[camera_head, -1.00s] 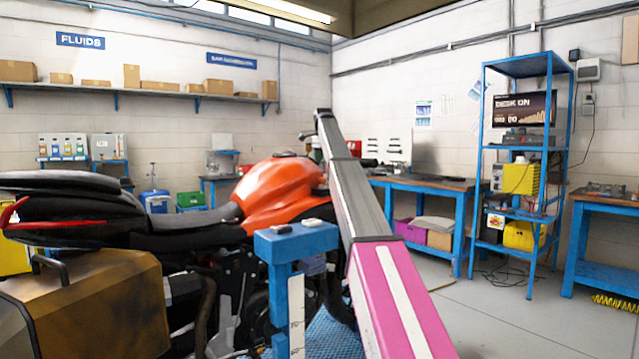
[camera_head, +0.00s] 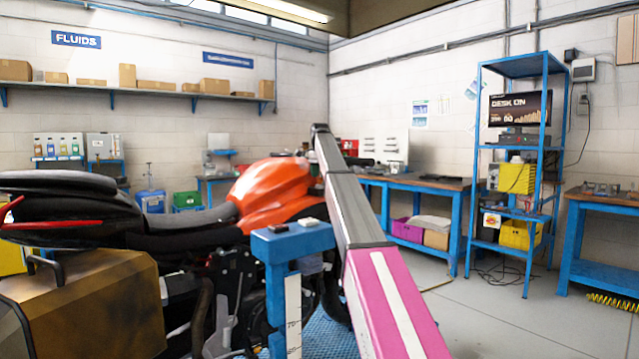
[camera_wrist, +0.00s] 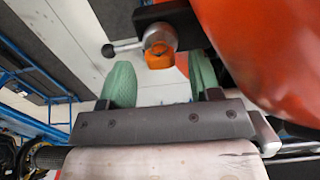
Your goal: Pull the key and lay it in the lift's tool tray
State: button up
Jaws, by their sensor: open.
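In the wrist view, my gripper (camera_wrist: 161,82) is open, with its two green fingertips apart. An orange key (camera_wrist: 160,58) shows just beyond and between the fingertips, at a round silver lock (camera_wrist: 160,37). I cannot see clear contact with the key. In the head view, my arm reaches to the motorcycle (camera_head: 272,192) near its front; my gripper and the key are hidden there. I cannot make out the lift's tool tray for certain. A blue post (camera_head: 290,242) with a flat top carries two small objects.
The orange tank (camera_wrist: 275,50) is close on the right in the wrist view. A black bar and a lever with a round knob (camera_wrist: 108,50) lie by the lock. A brown case (camera_head: 100,305) is at the left. A blue rack (camera_head: 475,190) and workbenches line the wall.

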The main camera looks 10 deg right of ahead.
jog(key=shift+f, duration=1.15)
jog(key=shift+c, duration=0.3)
grip_shut()
jog(key=shift+r, duration=0.1)
jog(key=shift+r, duration=2.9)
jog(key=shift+s+f, duration=0.1)
